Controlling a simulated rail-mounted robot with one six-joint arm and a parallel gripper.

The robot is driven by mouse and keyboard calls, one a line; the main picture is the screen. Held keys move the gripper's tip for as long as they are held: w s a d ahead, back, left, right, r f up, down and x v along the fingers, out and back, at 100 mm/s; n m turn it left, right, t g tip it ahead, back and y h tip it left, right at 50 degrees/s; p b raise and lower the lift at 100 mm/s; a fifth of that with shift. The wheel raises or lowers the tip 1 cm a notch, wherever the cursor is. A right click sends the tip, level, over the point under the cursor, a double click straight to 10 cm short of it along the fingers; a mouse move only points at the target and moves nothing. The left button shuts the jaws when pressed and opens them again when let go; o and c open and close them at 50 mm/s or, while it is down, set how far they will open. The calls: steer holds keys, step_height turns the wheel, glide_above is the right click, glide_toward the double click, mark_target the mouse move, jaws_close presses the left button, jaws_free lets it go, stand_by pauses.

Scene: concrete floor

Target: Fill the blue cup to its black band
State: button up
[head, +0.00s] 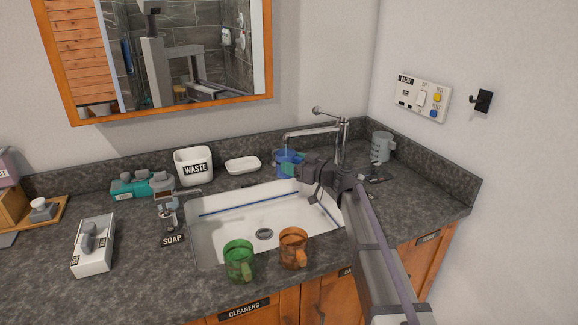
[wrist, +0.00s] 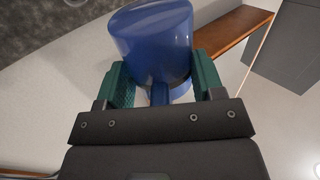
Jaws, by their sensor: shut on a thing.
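The blue cup (head: 288,157) is at the back edge of the sink, below the spout of the chrome faucet (head: 318,131). My gripper (head: 297,168) reaches it from the right and is shut on it. In the wrist view the blue cup (wrist: 152,40) sits between the teal fingers of my gripper (wrist: 158,75), with its handle toward the palm. The cup looks about upright in the head view. A faint streak may run from spout to cup; I cannot tell if it is water.
A green cup (head: 239,262) and an orange cup (head: 292,249) stand at the sink's (head: 215,230) front edge. A grey cup (head: 381,147) stands right of the faucet. A waste bin (head: 193,165) and white soap dish (head: 243,165) are at the back left. A soap dispenser (head: 167,212) stands left.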

stand_by(0.3)
steer(key=s, duration=0.7)
steer(key=shift+d, duration=0.45)
steer(key=s+d+r+p, duration=0.1)
steer(key=s+r+p, duration=0.2)
steer(key=s, duration=0.3)
steer(key=shift+s, duration=0.4)
steer(key=shift+r, duration=0.1)
